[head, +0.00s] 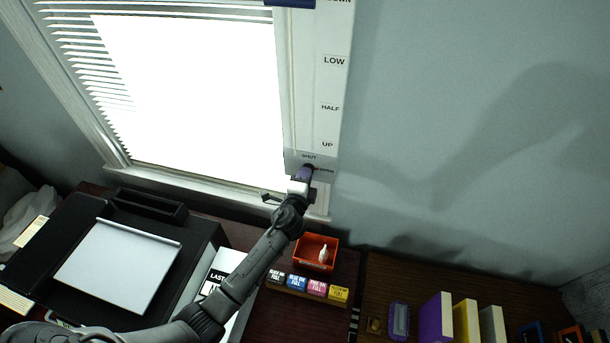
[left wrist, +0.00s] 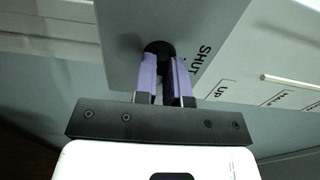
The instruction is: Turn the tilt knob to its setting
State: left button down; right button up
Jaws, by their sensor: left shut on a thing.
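The tilt knob (left wrist: 158,47) is a dark round knob at the lower end of the light panel (head: 299,120) beside the window. My left gripper (head: 306,174) reaches up to it, and its lilac fingers (left wrist: 165,70) are shut on the knob from both sides. The word SHUT (left wrist: 201,62) is printed on the panel close to the knob, and another small label (head: 324,170) sits to its right in the head view. The fingers and wrist hide most of the knob, so its pointing direction cannot be told. My right gripper is not in view.
A bright window with blinds (head: 90,60) is to the left. Below are an orange tray (head: 301,248), several ink boxes (head: 297,283) and a black printer (head: 195,245). The right wall is clear.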

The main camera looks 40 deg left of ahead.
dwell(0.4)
pick_arm(q)
jog(key=c, duration=1.2)
grip_release()
jog(key=shift+b+v, duration=0.9)
jog(key=shift+v, duration=6)
